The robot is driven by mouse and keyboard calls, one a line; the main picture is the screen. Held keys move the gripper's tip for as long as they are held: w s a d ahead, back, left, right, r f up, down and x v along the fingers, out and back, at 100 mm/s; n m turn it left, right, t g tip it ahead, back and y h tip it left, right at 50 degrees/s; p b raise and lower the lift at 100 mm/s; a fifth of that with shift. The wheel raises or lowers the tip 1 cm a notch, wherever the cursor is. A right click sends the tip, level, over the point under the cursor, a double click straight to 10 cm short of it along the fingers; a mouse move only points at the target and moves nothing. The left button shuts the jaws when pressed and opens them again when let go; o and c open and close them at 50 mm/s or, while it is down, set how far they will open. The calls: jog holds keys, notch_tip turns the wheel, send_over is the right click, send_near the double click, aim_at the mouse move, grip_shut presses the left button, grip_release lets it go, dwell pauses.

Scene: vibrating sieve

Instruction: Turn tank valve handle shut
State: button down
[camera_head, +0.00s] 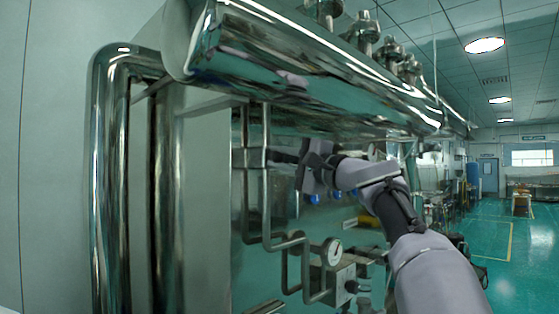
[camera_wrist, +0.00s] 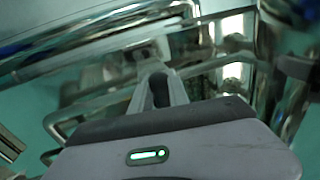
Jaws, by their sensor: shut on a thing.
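My gripper (camera_head: 302,160) is at the pipework below the large shiny tank (camera_head: 300,75) in the head view. In the wrist view my gripper (camera_wrist: 155,78) is closed around a pale, narrow part (camera_wrist: 146,52) beyond the fingertips, which I take to be the tank valve handle. Most of the handle is hidden by the fingers and by blur, so its angle cannot be told. Small blue knobs (camera_head: 313,198) show just below my wrist in the head view.
Bent steel pipes (camera_head: 266,200) stand left of my gripper. A round gauge (camera_head: 333,252) and a metal valve block (camera_head: 341,282) sit below. Thick vertical pipes (camera_head: 108,180) stand further left. Open green floor (camera_head: 515,262) lies to the right.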

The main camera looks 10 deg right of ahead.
jog(key=shift+n, duration=0.3)
jog(key=c, duration=1.3)
grip_release()
jog(key=shift+f, duration=0.1)
jog(key=b+v, duration=0.7)
jog(key=v, duration=1)
jog(key=shift+s+d, duration=0.15)
jog(key=shift+d, duration=0.05)
